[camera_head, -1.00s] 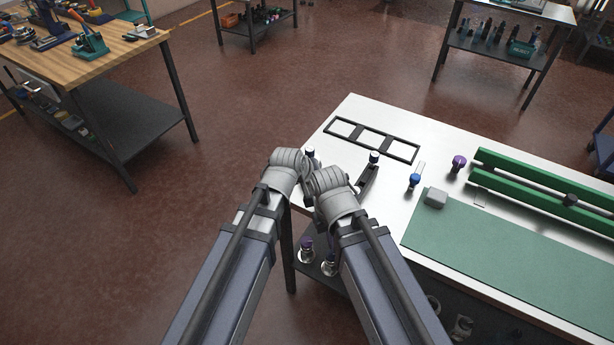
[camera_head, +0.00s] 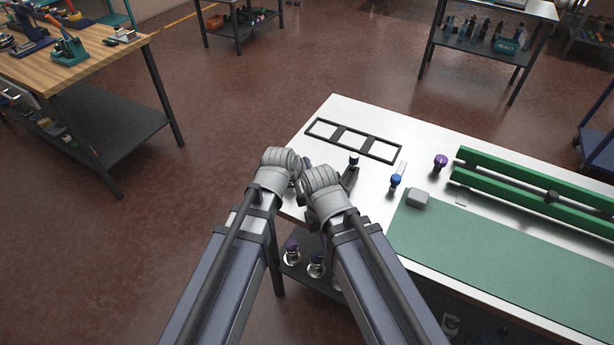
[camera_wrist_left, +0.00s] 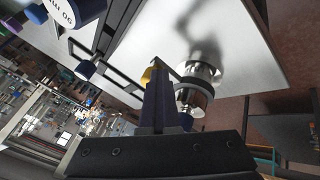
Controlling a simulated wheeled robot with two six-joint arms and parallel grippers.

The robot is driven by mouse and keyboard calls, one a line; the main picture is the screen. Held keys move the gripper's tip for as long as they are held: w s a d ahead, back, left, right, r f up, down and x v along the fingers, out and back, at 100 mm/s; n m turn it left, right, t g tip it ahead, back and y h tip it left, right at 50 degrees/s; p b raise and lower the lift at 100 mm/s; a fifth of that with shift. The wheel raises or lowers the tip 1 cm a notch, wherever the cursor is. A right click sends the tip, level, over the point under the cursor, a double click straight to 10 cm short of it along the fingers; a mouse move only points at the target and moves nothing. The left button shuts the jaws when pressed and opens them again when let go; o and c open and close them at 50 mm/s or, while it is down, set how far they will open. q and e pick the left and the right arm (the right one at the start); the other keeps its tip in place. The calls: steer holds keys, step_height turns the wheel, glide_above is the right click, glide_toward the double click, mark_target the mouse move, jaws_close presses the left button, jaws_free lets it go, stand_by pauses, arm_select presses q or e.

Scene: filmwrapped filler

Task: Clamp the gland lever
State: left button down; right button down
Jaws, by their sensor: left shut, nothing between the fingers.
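A dark, narrow lever-like part (camera_head: 350,178) shows on the white bench in the head view, partly behind my right wrist; I cannot tell if it is the gland lever. A black-topped knob (camera_head: 354,160) stands at its far end. In the left wrist view my left gripper (camera_wrist_left: 151,78) is shut and empty. A shiny metal cylinder with a dark collar (camera_wrist_left: 197,92) stands just right of its fingers; whether they touch is unclear. In the head view both hands are side by side over the bench's near-left corner. My right gripper (camera_head: 323,187) has its fingers hidden.
The white bench (camera_head: 376,121) carries a black three-opening frame (camera_head: 316,126), a blue knob (camera_head: 396,180), a purple knob (camera_head: 440,161), a grey block (camera_head: 418,197), green rails (camera_head: 480,157) and a green mat (camera_head: 480,250). Jars (camera_head: 291,254) stand on its lower shelf.

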arm_select(q)
steer(key=shift+w+d, duration=0.2)
stand_by(0.3)
